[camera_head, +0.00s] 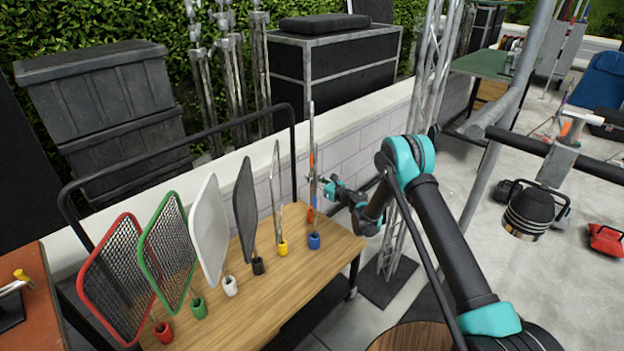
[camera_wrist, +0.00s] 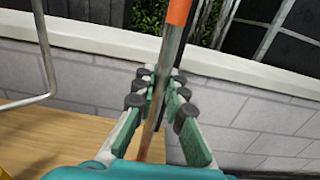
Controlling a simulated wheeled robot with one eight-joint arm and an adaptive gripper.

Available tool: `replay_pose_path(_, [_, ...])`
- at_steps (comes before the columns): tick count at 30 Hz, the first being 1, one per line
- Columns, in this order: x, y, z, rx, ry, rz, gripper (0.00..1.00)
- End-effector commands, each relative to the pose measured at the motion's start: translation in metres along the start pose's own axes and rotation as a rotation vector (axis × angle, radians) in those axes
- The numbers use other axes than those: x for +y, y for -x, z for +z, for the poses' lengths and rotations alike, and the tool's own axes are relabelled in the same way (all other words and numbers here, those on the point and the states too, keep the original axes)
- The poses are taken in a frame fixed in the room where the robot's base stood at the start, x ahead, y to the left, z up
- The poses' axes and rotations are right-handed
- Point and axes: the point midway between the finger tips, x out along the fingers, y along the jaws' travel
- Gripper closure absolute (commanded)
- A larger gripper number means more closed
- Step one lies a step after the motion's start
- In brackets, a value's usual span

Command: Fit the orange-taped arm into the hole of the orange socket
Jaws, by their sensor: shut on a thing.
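The orange-taped arm (camera_head: 311,160) is a thin, upright metal rod with an orange band. In the wrist view it runs between my fingers, with its orange tape (camera_wrist: 179,12) at the top edge. My gripper (camera_head: 317,180) reaches in from the right and is shut on the rod below the tape; the wrist view shows my fingers (camera_wrist: 155,97) on both sides of it. The orange socket (camera_head: 310,215) is at the table's back right, below the rod. Whether the rod's lower end is in the hole or above it, I cannot tell.
On the wooden table (camera_head: 280,280), a blue socket (camera_head: 314,241) stands in front of the orange one. Framed panels stand in the yellow (camera_head: 283,248), black (camera_head: 258,266), white, green and red sockets to the left. A black rail and a low wall (camera_head: 345,145) are behind.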

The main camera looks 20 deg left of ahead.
Motion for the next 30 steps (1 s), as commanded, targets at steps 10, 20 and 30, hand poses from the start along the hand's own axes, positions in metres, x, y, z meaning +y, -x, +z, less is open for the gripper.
replay_pose_path(10, [0.0,0.0,-0.008,0.0,0.0,0.0,1.0])
replay_pose_path(20, [0.0,0.001,-0.017,0.0,0.0,0.001,1.0])
replay_pose_path(30, [0.0,0.001,-0.026,0.0,0.0,0.002,1.0])
